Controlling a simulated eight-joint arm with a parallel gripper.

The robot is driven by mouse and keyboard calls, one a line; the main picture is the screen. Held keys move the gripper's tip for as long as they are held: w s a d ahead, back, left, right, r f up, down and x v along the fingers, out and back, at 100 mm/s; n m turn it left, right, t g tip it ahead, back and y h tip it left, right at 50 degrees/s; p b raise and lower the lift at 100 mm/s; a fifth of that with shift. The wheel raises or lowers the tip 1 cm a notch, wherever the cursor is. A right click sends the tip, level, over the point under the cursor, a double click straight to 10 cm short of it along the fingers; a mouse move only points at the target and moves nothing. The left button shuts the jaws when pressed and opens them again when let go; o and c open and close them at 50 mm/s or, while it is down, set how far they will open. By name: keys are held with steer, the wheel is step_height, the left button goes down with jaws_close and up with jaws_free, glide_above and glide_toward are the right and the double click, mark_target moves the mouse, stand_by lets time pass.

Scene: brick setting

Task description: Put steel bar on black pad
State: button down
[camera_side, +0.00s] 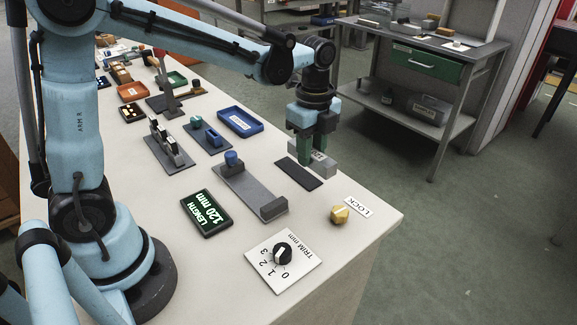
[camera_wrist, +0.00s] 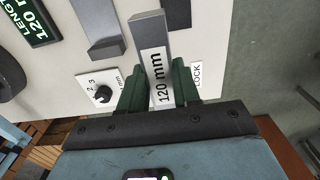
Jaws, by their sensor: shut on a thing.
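The steel bar (camera_side: 324,167) is a grey block with a white label that reads 120 mm in the wrist view (camera_wrist: 152,33). My gripper (camera_side: 312,152) is shut on the bar, with a green finger on each side of it, as the wrist view also shows (camera_wrist: 160,78). The black pad (camera_side: 298,174) is a thin dark strip flat on the table. In the side view the bar appears just behind and to the right of the pad; its exact height is hard to tell.
A grey stop fixture (camera_side: 250,189) lies left of the pad. A yellow knob (camera_side: 340,214) with a LOCK label (camera_side: 358,206), a TRIM dial (camera_side: 283,254) and a LENGTH display (camera_side: 206,213) are nearer. A blue tray (camera_side: 240,122) stands behind. The table's right edge is close.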

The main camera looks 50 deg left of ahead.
glide_above(298, 172)
step_height(298, 172, down, 5)
steer(key=shift+f, duration=2.1)
steer(key=shift+f, duration=0.1)
steer(key=c, duration=0.8)
jaws_free()
steer(key=shift+f, duration=0.1)
